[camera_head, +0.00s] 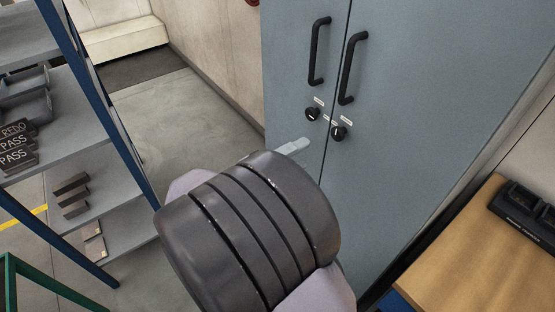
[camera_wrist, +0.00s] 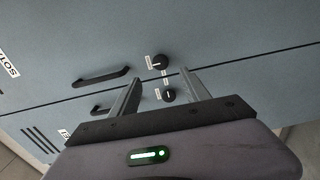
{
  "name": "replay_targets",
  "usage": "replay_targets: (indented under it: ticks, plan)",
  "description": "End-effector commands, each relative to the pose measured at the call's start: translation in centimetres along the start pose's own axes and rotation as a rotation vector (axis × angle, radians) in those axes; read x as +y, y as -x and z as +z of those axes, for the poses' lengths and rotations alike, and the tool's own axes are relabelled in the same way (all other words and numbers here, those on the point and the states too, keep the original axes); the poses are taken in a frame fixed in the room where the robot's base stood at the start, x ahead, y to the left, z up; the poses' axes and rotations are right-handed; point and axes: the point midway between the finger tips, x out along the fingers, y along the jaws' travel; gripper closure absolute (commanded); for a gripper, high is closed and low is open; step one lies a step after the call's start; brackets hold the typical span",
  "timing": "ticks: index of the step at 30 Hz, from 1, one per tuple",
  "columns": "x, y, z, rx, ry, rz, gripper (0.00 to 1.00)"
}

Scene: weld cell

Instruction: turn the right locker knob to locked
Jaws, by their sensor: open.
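The right locker knob (camera_head: 338,132) is a round black knob with a pale mark, low on the right door beside the seam; its exact setting is too small to tell. It is the upper knob (camera_wrist: 160,62) in the wrist view. The left knob (camera_head: 312,114) sits close by on the other door; it is the lower knob (camera_wrist: 167,95) in the wrist view. My gripper (camera_wrist: 163,73) is open and empty, pointing at the locker, with both knobs showing between its fingers. In the head view my wrist hides most of the fingers; one pale fingertip shows left of the knobs.
The grey-blue locker (camera_head: 430,100) has black handles (camera_head: 352,68) above the knobs. A wooden bench (camera_head: 450,262) with a black device (camera_head: 525,215) stands at the right. A blue-framed shelf (camera_head: 70,125) with parts stands at the left. Floor between shelf and locker is clear.

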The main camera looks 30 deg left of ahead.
Motion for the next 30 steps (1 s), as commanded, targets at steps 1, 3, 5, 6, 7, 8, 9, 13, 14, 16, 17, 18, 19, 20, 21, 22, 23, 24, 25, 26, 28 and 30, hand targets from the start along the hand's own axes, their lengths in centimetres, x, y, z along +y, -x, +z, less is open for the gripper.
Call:
replay_targets:
  ticks: [1, 3, 5, 6, 7, 8, 9, 13, 14, 16, 17, 18, 19, 20, 21, 22, 23, 24, 25, 26, 28, 30]
  plan:
    - [0.3, 1.5, -0.1, 0.004, 0.001, 0.000, 0.45]
    - [0.3, 3.2, -0.1, 0.003, 0.001, 0.000, 0.45]
    - [0.2, 4.4, -0.1, 0.002, 0.000, 0.000, 0.45]
    - [0.2, 5.0, -0.1, 0.001, -0.001, 0.000, 0.45]
    - [0.2, 5.4, -0.1, 0.002, 0.000, 0.000, 0.45]
    - [0.1, 5.7, 0.0, 0.001, 0.000, 0.000, 0.45]
    - [0.1, 5.9, 0.0, 0.001, 0.001, 0.000, 0.45]
    - [0.0, 6.2, 0.0, -0.001, 0.000, 0.000, 0.45]
    - [0.0, 6.2, 0.0, -0.001, 0.000, 0.000, 0.45]
    - [0.0, 6.2, 0.0, -0.001, 0.000, 0.000, 0.45]
    - [0.0, 6.2, 0.0, -0.001, 0.000, 0.000, 0.45]
    - [0.0, 6.2, 0.0, -0.001, 0.000, 0.000, 0.45]
    - [0.0, 6.2, 0.0, -0.001, 0.000, 0.000, 0.45]
    - [0.0, 6.2, 0.0, -0.001, 0.000, 0.000, 0.45]
    - [0.0, 6.2, 0.0, -0.001, 0.000, 0.000, 0.45]
    - [0.0, 6.2, 0.0, -0.001, 0.000, 0.000, 0.45]
    - [0.0, 6.1, 0.1, -0.003, 0.000, -0.002, 0.45]
    - [0.2, 5.6, 0.4, -0.018, 0.001, -0.011, 0.45]
    - [0.4, 5.0, 1.0, -0.040, 0.002, -0.026, 0.45]
    - [0.8, 3.9, 1.9, -0.076, 0.003, -0.050, 0.45]
    - [1.9, 0.3, 5.8, -0.207, 0.006, -0.150, 0.45]
    - [2.9, -3.5, 12.1, -0.386, -0.017, -0.314, 0.45]
